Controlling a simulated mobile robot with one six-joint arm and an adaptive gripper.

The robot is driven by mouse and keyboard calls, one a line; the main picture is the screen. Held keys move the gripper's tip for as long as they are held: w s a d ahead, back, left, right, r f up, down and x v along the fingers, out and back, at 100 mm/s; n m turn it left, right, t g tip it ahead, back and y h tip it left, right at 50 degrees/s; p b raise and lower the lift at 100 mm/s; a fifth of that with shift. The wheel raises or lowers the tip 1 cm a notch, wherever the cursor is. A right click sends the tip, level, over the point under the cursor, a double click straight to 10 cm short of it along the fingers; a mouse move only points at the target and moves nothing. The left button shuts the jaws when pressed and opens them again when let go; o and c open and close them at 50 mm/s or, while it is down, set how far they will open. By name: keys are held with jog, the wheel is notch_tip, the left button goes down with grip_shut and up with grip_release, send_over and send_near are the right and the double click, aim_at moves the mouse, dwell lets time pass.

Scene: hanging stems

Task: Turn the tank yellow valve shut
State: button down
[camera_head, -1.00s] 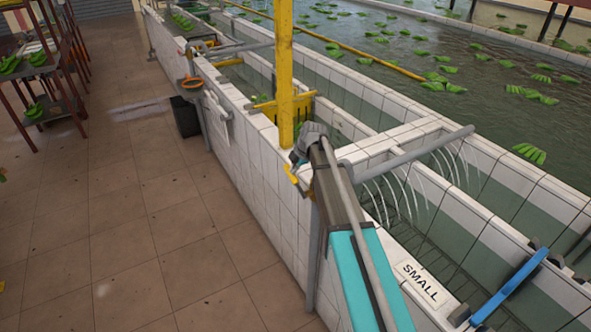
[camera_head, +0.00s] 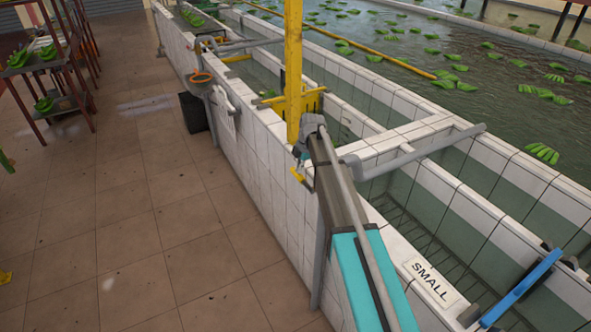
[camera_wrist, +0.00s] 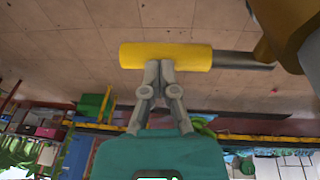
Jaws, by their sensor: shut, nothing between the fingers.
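The yellow valve handle (camera_wrist: 187,56) lies across the top of the wrist view, with its metal stem (camera_wrist: 245,60) running right. In the head view the yellow handle (camera_head: 297,175) shows at the outer side of the tank wall. My gripper (camera_wrist: 160,68) is shut and empty, its fingertips together and at or touching the handle's near edge. The grey pipe (camera_head: 415,153) over the tank shows no water jets. The fingertips are hard to make out in the head view.
A yellow post (camera_head: 292,75) stands on the tank wall just beyond my gripper. A white SMALL sign (camera_head: 431,281) and a blue-handled item (camera_head: 522,287) are on the near tank edges. The tiled floor (camera_head: 160,230) at left is mostly clear.

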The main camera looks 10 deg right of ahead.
jog(key=shift+w+r, duration=0.1)
dwell(0.3)
jog(key=shift+w+r+p, duration=0.1)
jog(key=shift+r+p, duration=0.05)
jog(key=shift+p, duration=0.15)
jog(key=p+v, duration=0.3)
jog(key=v, duration=0.1)
jog(key=shift+a+p, duration=0.1)
jog(key=shift+p, duration=0.3)
jog(key=p+v, duration=0.9)
jog(key=shift+w+r, duration=0.3)
jog(key=shift+w, duration=0.15)
jog(key=s+d+f+m+h+b, duration=0.1)
jog(key=s+f+m+b, duration=0.3)
jog(key=s+m, duration=0.3)
jog(key=s+f+m+b, duration=0.4)
jog(key=s+m, duration=0.4)
jog(key=s, duration=0.6)
jog(key=s+d+f+m+h+b, duration=0.1)
jog(key=s+f+m+b, duration=0.3)
jog(key=s+m, duration=0.3)
jog(key=shift+s+d+f+m+h, duration=0.3)
jog(key=shift+s+f, duration=0.3)
jog(key=shift+s, duration=1.6)
